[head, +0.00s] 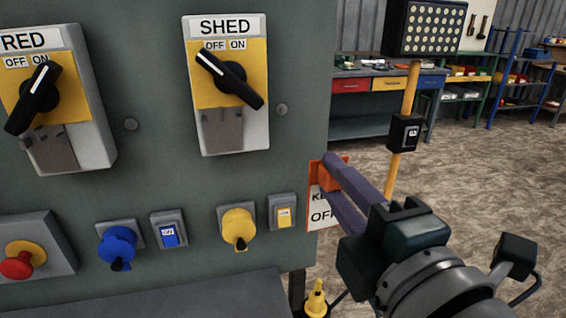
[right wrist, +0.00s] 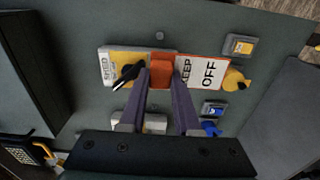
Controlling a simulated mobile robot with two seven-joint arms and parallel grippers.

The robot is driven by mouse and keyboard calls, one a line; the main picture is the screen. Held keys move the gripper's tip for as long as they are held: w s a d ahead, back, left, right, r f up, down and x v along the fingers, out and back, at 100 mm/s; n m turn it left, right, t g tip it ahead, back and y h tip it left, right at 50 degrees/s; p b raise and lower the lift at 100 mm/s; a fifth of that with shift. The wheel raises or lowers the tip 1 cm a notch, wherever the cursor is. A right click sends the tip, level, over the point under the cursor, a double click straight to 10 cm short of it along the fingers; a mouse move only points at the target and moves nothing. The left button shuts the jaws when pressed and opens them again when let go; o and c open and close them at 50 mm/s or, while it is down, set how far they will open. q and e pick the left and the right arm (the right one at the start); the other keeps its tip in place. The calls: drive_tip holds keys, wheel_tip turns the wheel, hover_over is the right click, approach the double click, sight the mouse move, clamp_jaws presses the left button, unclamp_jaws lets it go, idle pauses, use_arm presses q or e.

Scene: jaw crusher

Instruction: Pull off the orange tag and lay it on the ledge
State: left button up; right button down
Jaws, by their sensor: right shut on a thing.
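The orange tag (head: 323,215) has an orange top block and a white plate reading KEEP OFF. In the head view it overlaps the right edge of the grey panel, partly covered by my fingers. My right gripper (head: 330,174) is shut on its orange top. In the right wrist view the orange block sits between the fingertips (right wrist: 161,72), and the KEEP OFF plate (right wrist: 202,71) extends to the right, in front of the panel. The grey ledge (head: 190,300) runs along the panel's foot and looks bare. My left gripper is not in view.
The SHED switch box (head: 232,131) and the RED switch box (head: 73,129) have black rotary handles. Below are a red button (head: 17,265), a blue plug (head: 118,246) and a yellow plug (head: 238,228). A yellow post (head: 403,132) stands right of the panel.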

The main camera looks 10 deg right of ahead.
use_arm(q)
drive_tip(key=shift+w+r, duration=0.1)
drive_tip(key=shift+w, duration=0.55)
use_arm(e)
drive_tip(key=s+d+r+n+g+y, duration=0.2)
drive_tip(key=s+r+n+g+y, duration=0.2)
drive_tip(key=r+y, duration=0.3)
drive_tip(key=s+d+r+n+g+y, duration=0.2)
drive_tip(key=s+r+n+y, duration=0.3)
drive_tip(key=r, duration=0.5)
drive_tip(key=shift+s+d+n+g+y, duration=0.25)
drive_tip(key=shift+s+n+g+y, duration=0.15)
drive_tip(key=shift+n+g+y, duration=0.6)
